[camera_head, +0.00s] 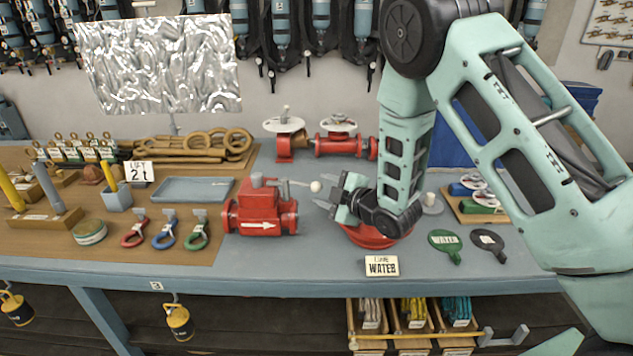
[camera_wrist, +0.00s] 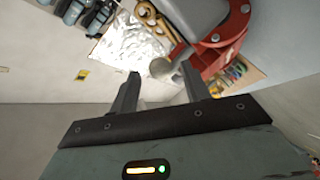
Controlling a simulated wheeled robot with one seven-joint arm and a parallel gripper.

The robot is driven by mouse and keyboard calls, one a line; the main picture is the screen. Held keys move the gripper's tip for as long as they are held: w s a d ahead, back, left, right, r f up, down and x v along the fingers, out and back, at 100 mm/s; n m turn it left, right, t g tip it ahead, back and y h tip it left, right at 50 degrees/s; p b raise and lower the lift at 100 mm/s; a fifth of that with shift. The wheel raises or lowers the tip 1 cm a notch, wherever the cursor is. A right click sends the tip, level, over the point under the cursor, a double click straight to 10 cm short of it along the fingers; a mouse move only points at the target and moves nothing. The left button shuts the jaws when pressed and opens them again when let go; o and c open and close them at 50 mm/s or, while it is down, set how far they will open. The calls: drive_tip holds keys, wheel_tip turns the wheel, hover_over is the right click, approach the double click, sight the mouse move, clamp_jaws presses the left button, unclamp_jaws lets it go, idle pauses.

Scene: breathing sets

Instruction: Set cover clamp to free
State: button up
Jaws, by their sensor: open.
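My gripper (camera_head: 324,196) is open, with its fingers pointing left at the middle of the bench. Just beyond its fingertips is a pale ball knob (camera_head: 315,187) on a thin lever from a red valve body (camera_head: 262,212) with a white arrow. In the wrist view my gripper (camera_wrist: 160,84) shows a pale rounded knob (camera_wrist: 182,66) near the right fingertip; I cannot tell whether they touch. A red flanged body (camera_wrist: 222,55) lies beyond it. No part is clearly recognizable as the cover clamp. A red round piece (camera_head: 375,238) under my gripper is partly hidden by it.
A "WATER" sign (camera_head: 382,266) stands at the bench's front edge. Green and dark paddle tags (camera_head: 445,243) lie to the right. Red, blue and green clips (camera_head: 165,232) and a blue-grey tray (camera_head: 193,190) lie left. Red valves (camera_head: 340,140) stand behind. My arm hides the right-middle bench.

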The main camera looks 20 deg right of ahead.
sight(320, 189)
drive_tip(key=shift+p+x, duration=0.45)
drive_tip(key=shift+x, duration=1.3)
